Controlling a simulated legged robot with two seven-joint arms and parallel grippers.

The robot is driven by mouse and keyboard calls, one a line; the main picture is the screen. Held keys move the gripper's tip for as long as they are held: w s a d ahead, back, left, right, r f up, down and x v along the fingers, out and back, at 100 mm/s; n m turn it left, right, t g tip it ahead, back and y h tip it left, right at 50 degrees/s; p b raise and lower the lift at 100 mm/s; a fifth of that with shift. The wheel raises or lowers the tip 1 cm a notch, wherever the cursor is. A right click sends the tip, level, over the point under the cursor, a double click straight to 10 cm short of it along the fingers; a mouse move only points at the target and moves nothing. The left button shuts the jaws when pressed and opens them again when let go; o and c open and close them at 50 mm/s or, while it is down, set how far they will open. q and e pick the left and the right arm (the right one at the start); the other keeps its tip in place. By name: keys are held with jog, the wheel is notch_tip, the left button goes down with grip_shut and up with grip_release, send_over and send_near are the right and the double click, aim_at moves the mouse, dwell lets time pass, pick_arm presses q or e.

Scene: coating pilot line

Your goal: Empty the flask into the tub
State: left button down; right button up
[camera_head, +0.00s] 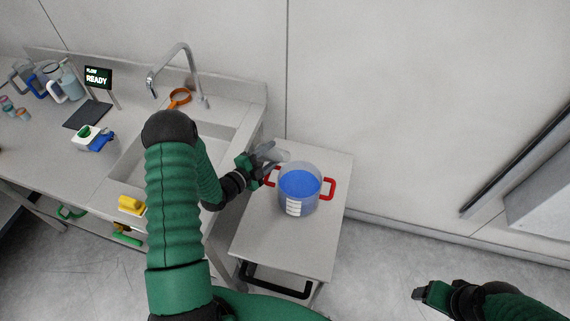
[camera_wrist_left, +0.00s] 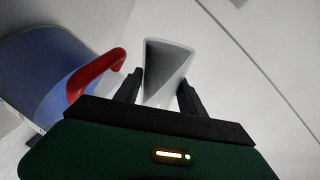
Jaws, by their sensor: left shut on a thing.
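The tub (camera_head: 312,207) is a clear round vessel with blue liquid in it, red side handles and a white label. It stands on a small grey table. My left gripper (camera_head: 262,168) is at the tub's left rim, shut on the flask (camera_head: 282,154), a pale translucent vessel. The flask looks tilted, with its far end near the tub's back left rim. In the left wrist view the flask (camera_wrist_left: 168,72) sits between both fingers of the gripper (camera_wrist_left: 160,92), beside the tub (camera_wrist_left: 45,70). Its contents are not clear. My right gripper (camera_head: 425,293) is low at right, away from the tub; its jaws are unclear.
The small table (camera_head: 262,238) has bare room in front of the tub. To the left is a counter with a sink (camera_head: 140,160), a tap (camera_head: 190,75), an orange ring-shaped thing (camera_head: 180,97), a READY display (camera_head: 98,78) and several jugs. A wall (camera_head: 400,100) stands behind.

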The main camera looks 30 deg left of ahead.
aim_at(275, 157)
pick_arm(q)
jog(key=shift+r, duration=0.1)
jog(key=shift+s+d+r+m, duration=0.1)
jog(key=shift+d+r, duration=0.15)
jog(key=shift+d, duration=0.35)
jog(key=shift+w+d+r+m, duration=0.1)
jog(key=shift+d+r, duration=0.2)
jog(key=shift+d, duration=0.25)
jog(key=shift+s+d+r+m, duration=0.1)
jog(key=shift+d+r, duration=0.15)
jog(key=shift+d, duration=0.35)
jog(key=shift+a+f+p, duration=0.1)
jog(key=shift+a+p, duration=0.25)
jog(key=shift+a, duration=0.3)
jog(key=shift+d, duration=0.5)
jog(key=shift+a+m+y+b, duration=0.3)
jog(key=shift+a+m+b, duration=0.05)
jog(key=shift+m, duration=0.05)
jog(key=shift+a, duration=0.55)
pick_arm(e)
jog(key=shift+d, duration=0.5)
pick_arm(q)
jog(key=shift+d, duration=0.15)
pick_arm(e)
jog(key=shift+d+f, duration=0.1)
